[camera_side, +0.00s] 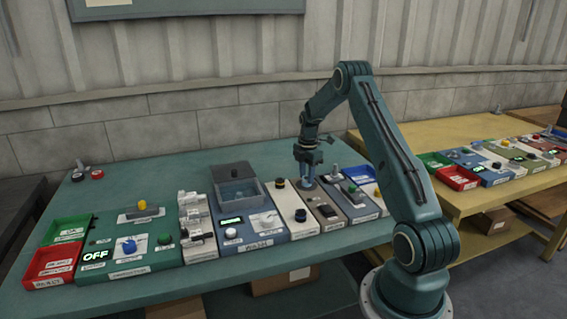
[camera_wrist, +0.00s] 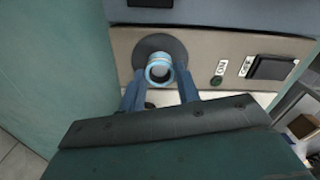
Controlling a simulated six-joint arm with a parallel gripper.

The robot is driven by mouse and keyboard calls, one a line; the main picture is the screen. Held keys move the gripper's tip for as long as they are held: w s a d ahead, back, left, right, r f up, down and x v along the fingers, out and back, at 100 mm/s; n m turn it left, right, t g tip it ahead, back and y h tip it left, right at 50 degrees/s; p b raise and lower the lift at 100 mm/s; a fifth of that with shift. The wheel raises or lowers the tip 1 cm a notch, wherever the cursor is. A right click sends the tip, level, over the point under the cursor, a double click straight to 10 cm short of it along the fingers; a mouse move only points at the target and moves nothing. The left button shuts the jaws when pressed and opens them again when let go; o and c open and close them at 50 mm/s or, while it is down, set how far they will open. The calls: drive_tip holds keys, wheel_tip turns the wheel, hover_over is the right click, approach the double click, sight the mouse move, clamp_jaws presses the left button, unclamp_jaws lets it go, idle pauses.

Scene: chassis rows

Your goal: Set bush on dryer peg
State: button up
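In the wrist view, a shiny blue-grey ring, which looks like the bush (camera_wrist: 159,70), sits at a round dark base (camera_wrist: 176,46) on a beige module, the likely dryer (camera_wrist: 212,50). A pale round end shows inside the ring, probably the peg. My gripper (camera_wrist: 159,84) has one finger on each side of the ring, with narrow gaps showing, so it looks open. In the side view my gripper (camera_side: 308,162) points down over the grey-brown module (camera_side: 328,214). The bush is too small to make out there.
The module has a green button (camera_wrist: 217,81) and a black switch (camera_wrist: 272,67). Left of it stand a module with a black knob (camera_side: 300,215) and an open-lidded tank (camera_side: 240,192). A dark module (camera_side: 355,205) stands close on the right. The teal table is clear behind the row.

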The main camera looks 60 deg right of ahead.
drive_tip(key=o, duration=0.4)
drive_tip(key=shift+r, duration=0.15)
wheel_tip(320, 180, up, 14)
drive_tip(key=shift+f, duration=0.2)
idle(0.4)
idle(0.3)
wheel_tip(320, 180, up, 7)
drive_tip(key=shift+f, duration=0.1)
idle(0.8)
idle(0.7)
